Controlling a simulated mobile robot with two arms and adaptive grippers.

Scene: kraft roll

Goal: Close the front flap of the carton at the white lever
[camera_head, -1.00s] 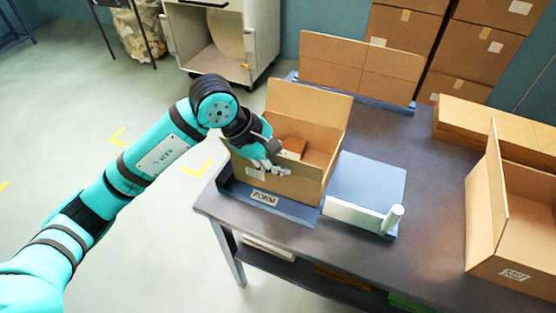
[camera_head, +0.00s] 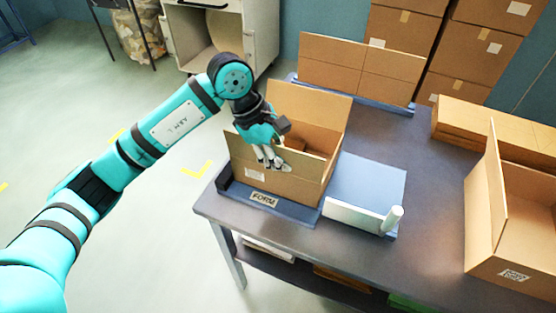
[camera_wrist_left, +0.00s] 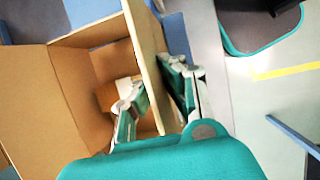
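The open brown carton (camera_head: 318,178) sits in the blue base marked FORM, just left of the white lever (camera_head: 393,218). Its front flap (camera_head: 240,146) stands up along the near side, and a taller flap (camera_head: 308,108) stands at the back. A small brown item (camera_head: 296,143) shows inside. My left gripper (camera_head: 271,158) is at the front flap's upper edge. In the left wrist view my left gripper (camera_wrist_left: 158,95) straddles a cardboard panel (camera_wrist_left: 148,55), one finger on each side; the fingers are apart, with a gap at the inner finger. My right gripper is out of view.
A blue plate (camera_head: 368,178) with a white front edge lies right of the carton. A larger open carton (camera_head: 520,225) stands at the table's right. Flat cardboard (camera_head: 500,125) and an upright cardboard sheet (camera_head: 360,68) are behind. Bare table (camera_head: 425,170) lies between.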

